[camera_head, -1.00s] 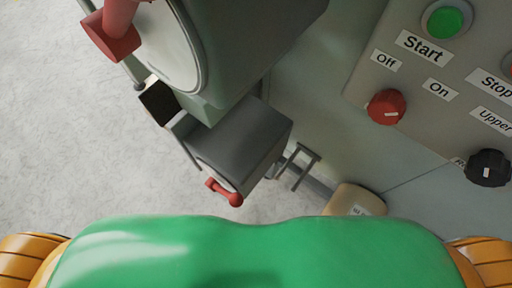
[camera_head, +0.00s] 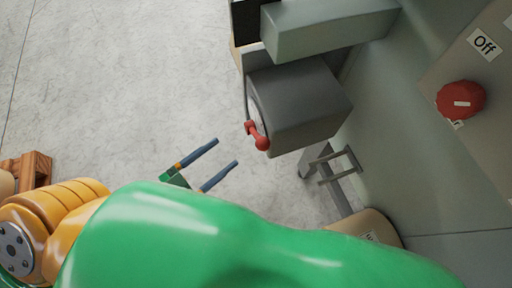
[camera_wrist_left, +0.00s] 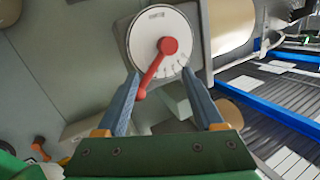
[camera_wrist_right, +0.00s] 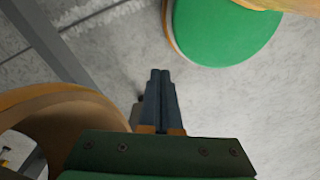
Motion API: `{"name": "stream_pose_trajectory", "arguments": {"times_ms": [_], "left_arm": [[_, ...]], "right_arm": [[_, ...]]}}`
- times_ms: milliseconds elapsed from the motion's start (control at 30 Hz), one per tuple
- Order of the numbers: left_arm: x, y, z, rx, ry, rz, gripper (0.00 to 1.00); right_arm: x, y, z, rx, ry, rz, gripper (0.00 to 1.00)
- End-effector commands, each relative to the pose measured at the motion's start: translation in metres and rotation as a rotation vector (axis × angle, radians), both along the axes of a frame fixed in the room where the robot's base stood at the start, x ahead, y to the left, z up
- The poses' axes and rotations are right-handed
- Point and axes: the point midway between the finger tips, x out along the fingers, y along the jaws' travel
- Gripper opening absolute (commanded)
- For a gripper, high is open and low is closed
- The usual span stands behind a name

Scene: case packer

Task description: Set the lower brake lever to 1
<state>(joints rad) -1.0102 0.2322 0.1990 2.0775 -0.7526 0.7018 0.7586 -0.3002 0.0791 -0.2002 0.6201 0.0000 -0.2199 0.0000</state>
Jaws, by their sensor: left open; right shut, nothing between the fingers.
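The lower brake lever (camera_head: 257,136) is red and sits on the face of a grey box in the head view. In the left wrist view the red lever (camera_wrist_left: 156,67) is mounted on a round white dial (camera_wrist_left: 140,30), its arm slanting down and left from the hub. The dial's marks are too small to read. My left gripper (camera_head: 227,151) is open and empty, left of the lever in the head view. In the left wrist view the lever's end shows beside the left finger; contact cannot be told. My right gripper (camera_wrist_right: 160,72) is shut and empty, over the floor.
A panel with a red knob (camera_head: 460,99) and an "Off" label (camera_head: 485,44) stands at the right. A grey bracket (camera_head: 337,168) is below the grey box (camera_head: 305,105). Conveyor lanes with blue rails (camera_wrist_left: 290,122) show in the left wrist view.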

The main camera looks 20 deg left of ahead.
Motion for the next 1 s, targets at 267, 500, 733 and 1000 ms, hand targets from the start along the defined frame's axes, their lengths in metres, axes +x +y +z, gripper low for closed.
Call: {"name": "stream_pose_trajectory", "arguments": {"times_ms": [267, 500, 733, 1000], "left_arm": [[-0.012, -0.046, 0.051, 0.002, -0.101, -0.208, 0.69], [0.022, -0.076, 0.051, 0.001, -0.099, -0.201, 0.69], [0.029, -0.083, 0.048, 0.001, -0.096, -0.201, 0.69], [0.029, -0.082, 0.047, 0.002, -0.097, -0.201, 0.23]], "right_arm": [[0.000, 0.000, 0.000, 0.000, 0.000, 0.000, 0.00], [0.000, 0.000, 0.015, -0.001, 0.000, 0.000, 0.00], [0.000, -0.001, 0.015, -0.001, 0.000, 0.000, 0.00], [0.000, -0.001, 0.015, -0.001, 0.000, 0.000, 0.00]]}}
